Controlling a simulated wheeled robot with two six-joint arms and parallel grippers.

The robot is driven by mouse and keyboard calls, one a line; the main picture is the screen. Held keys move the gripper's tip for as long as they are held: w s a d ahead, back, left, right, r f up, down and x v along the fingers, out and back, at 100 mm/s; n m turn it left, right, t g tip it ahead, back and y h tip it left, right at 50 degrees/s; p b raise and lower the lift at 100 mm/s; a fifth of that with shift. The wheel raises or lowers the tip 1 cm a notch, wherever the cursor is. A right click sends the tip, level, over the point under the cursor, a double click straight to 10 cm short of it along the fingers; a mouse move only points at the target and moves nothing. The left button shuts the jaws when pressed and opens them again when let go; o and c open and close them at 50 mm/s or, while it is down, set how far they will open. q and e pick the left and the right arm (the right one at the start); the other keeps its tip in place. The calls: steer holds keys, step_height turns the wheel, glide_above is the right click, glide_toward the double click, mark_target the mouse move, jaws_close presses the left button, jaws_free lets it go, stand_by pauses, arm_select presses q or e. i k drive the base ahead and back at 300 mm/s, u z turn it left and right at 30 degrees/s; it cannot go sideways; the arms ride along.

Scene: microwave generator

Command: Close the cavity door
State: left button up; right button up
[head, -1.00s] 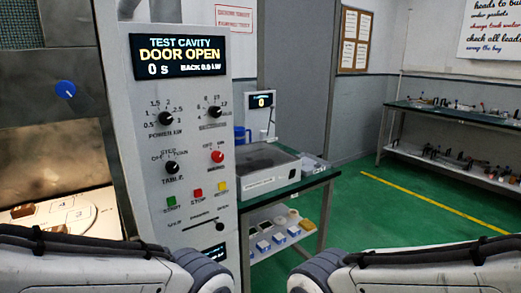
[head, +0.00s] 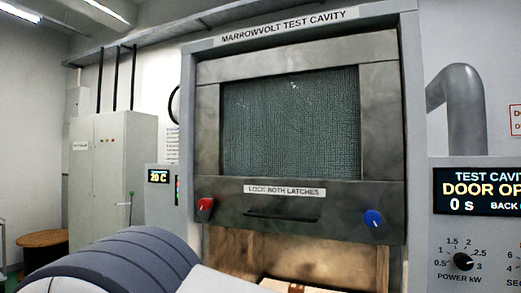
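The cavity door (head: 385,150) is a metal panel with a dark mesh window (head: 290,125), in the frame marked "MARROWVOLT TEST CAVITY". It is raised. Below its bottom edge the cavity opening (head: 235,250) shows, with a pale surface and a brown item low at the picture edge. A dark bar handle (head: 281,216) runs across the lower door under a "LOCK BOTH LATCHES" label. A red latch knob (head: 206,204) is at the left and a blue latch knob (head: 373,218) at the right. One of my arm links covers the lower left. Neither gripper is in view.
The control panel (head: 475,225) stands right of the cavity, its display cut off at "DOOR OP". A small "20 C" display unit (head: 160,178) is at the left. A grey cabinet (head: 112,180) and a round wooden-topped item (head: 42,238) stand farther left. A thick grey pipe (head: 462,100) bends at the right.

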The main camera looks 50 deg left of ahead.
mark_target(334, 209)
steer(key=u, duration=1.35)
